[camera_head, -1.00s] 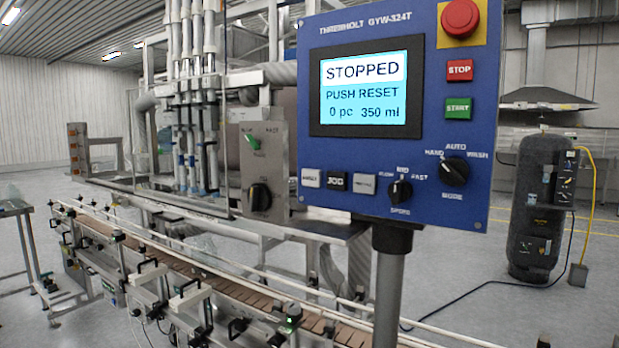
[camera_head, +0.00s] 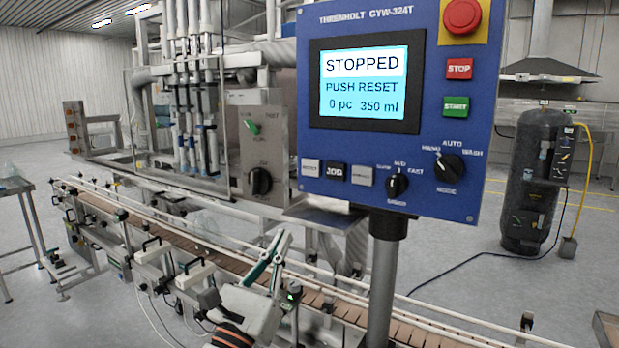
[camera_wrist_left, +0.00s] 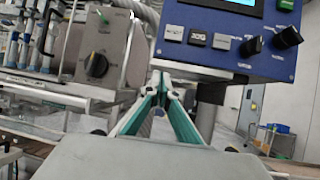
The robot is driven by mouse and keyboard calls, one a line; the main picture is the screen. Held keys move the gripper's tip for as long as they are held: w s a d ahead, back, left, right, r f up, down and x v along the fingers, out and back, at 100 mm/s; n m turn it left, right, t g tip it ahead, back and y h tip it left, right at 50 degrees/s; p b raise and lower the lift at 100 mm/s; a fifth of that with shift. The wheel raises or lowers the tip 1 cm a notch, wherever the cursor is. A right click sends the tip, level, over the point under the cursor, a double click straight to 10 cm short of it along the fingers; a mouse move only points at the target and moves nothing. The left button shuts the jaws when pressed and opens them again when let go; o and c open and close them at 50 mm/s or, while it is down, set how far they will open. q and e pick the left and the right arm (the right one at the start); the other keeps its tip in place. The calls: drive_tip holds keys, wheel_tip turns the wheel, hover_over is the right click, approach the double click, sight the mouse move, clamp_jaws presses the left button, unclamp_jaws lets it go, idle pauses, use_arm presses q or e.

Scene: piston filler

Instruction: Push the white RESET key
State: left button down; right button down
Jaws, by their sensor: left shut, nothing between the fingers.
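The blue control panel (camera_head: 400,200) has a row of three small keys. The leftmost is a white key (camera_head: 311,168) whose small lettering is blurred but looks like RESET. It also shows in the left wrist view (camera_wrist_left: 174,33). Beside it are the black JOG key (camera_head: 335,172) and a pale grey key (camera_head: 361,176). The screen (camera_head: 363,87) reads STOPPED, PUSH RESET. My left gripper (camera_head: 279,242) is shut and empty, below and left of the keys, apart from the panel. In the left wrist view its fingertips (camera_wrist_left: 160,77) meet below the white key. My right gripper is out of view.
The conveyor (camera_head: 190,240) with its rails and clamps runs below the panel. A grey post (camera_head: 381,280) holds the panel up. A steel box with a green switch (camera_head: 254,128) and black knob stands left of the panel. Two black knobs (camera_head: 397,185) sit right of the keys.

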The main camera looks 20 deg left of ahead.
sight(310, 168)
use_arm(q)
drive_tip(key=s+r+m+t+h, duration=0.1)
drive_tip(key=s+r+m+t, duration=0.2)
drive_tip(key=r+m, duration=0.4)
wheel_tip(310, 168, up, 5)
drive_tip(key=shift+s+m+p, duration=0.35)
drive_tip(key=shift+m+p, duration=0.05)
drive_tip(key=shift+d, duration=0.15)
drive_tip(key=w, duration=0.2)
drive_tip(key=w+b, duration=0.1)
drive_tip(key=w, duration=0.2)
drive_tip(key=w+d, duration=0.1)
drive_tip(key=w, duration=0.1)
drive_tip(key=shift+w+b, duration=0.25)
drive_tip(key=shift+b, duration=0.15)
drive_tip(key=shift+w+d, duration=0.1)
drive_tip(key=shift+w, duration=0.55)
drive_tip(key=shift+w, duration=0.4)
